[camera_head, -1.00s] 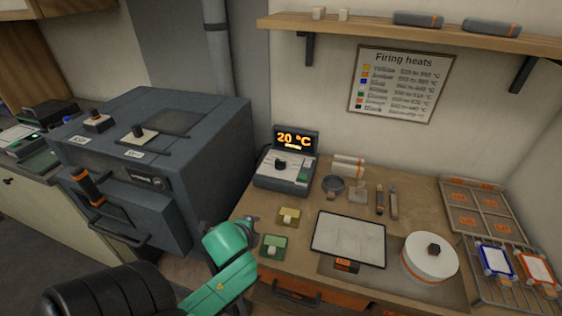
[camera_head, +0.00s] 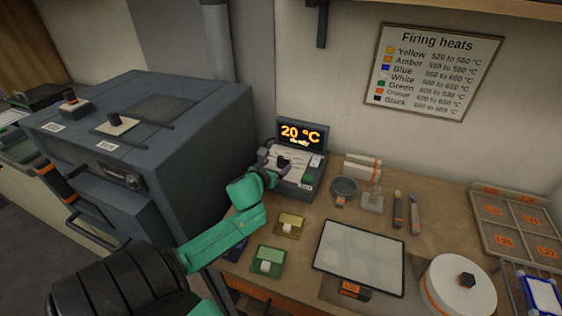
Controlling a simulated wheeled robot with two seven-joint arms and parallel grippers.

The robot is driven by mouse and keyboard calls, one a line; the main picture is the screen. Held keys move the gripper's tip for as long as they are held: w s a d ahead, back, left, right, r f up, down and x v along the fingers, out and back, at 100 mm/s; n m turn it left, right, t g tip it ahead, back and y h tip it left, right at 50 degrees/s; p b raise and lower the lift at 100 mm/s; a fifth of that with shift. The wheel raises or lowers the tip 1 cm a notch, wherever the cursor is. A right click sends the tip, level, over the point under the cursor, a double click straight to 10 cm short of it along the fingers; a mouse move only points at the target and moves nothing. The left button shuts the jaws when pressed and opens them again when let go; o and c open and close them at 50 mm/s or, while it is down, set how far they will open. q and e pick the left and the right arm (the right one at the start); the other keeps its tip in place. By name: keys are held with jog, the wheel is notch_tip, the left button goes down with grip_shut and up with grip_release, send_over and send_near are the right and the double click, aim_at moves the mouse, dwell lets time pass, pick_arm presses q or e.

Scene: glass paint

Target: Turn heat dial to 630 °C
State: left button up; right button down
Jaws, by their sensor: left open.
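The heat controller (camera_head: 305,181) stands at the back left of the workbench, against the wall. Its display (camera_head: 302,134) reads 20 °C in orange. The black heat dial (camera_head: 283,162) sits on its sloped white face. My left gripper (camera_head: 277,161) is open at the dial, with its fingers beside it; whether they touch it I cannot tell. The green left arm comes in from the lower left and hides the controller's left front. My right gripper is not in view.
The dark kiln (camera_head: 150,115) stands left of the bench. A white panel (camera_head: 359,257), a small bowl (camera_head: 344,188) and tools lie to the right. A firing heats chart (camera_head: 433,70) hangs on the wall.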

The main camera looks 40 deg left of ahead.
aim_at(282, 160)
pick_arm(q)
jog(key=x, duration=0.5)
jog(key=shift+w+f, duration=0.1)
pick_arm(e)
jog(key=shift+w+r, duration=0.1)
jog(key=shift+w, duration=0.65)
pick_arm(q)
grip_shut()
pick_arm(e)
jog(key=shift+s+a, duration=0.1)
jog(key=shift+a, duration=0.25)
